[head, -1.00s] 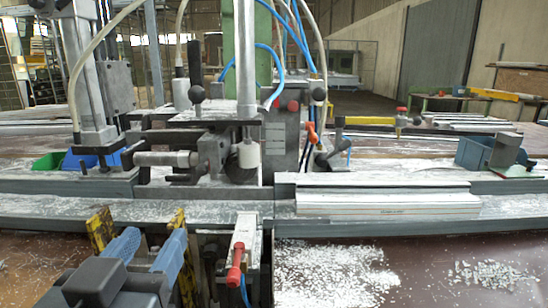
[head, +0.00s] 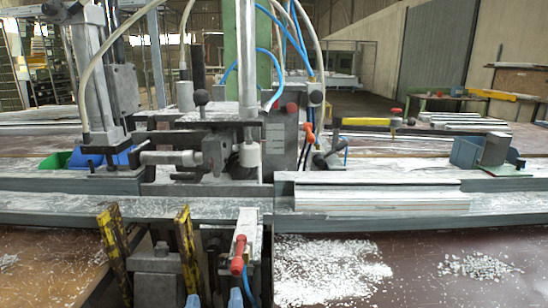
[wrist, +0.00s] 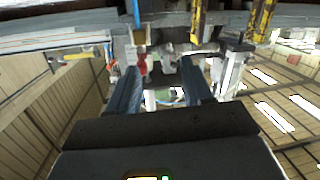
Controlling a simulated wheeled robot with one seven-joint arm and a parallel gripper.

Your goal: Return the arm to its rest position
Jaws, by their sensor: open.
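My gripper (head: 214,299) shows only as two blue fingertips at the bottom edge of the head view, below the clamp bench. In the wrist view my gripper (wrist: 158,66) has its two dark blue fingers spread apart. Nothing is between the fingers. The rest of my arm is out of the head view.
A red-handled clamp (head: 237,258) and yellow-black bars (head: 184,240) stand close by at the bench front. A pale profile (head: 380,196) lies on the rail at right. White chips (head: 330,265) cover the brown surface. A blue bin (head: 465,152) sits behind.

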